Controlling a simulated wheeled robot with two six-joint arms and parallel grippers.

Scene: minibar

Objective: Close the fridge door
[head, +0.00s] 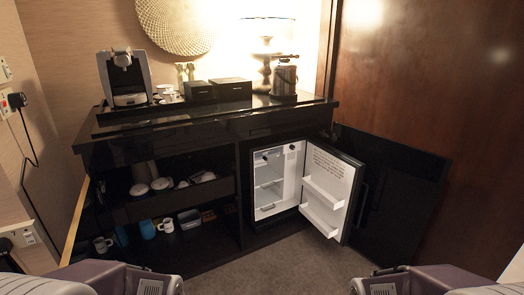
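The fridge (272,180) is a small white-lined minibar built into the lower right of a dark cabinet. Its inside shelves look empty. Its door (326,188) stands wide open, swung out to the right, with its white inner side and two door racks facing me. A dark cabinet panel (390,205) with a handle stands open just behind and to the right of the fridge door. Parts of my two arms show at the bottom left and bottom right corners, well short of the door. Neither gripper's fingers are in view.
A coffee machine (125,80), dark boxes (230,88) and a lit lamp (265,60) stand on the cabinet top (200,112). Mugs (165,226) sit on the lower left shelves. The carpet (260,270) before the fridge is clear. A brown wooden wall (440,80) rises at right.

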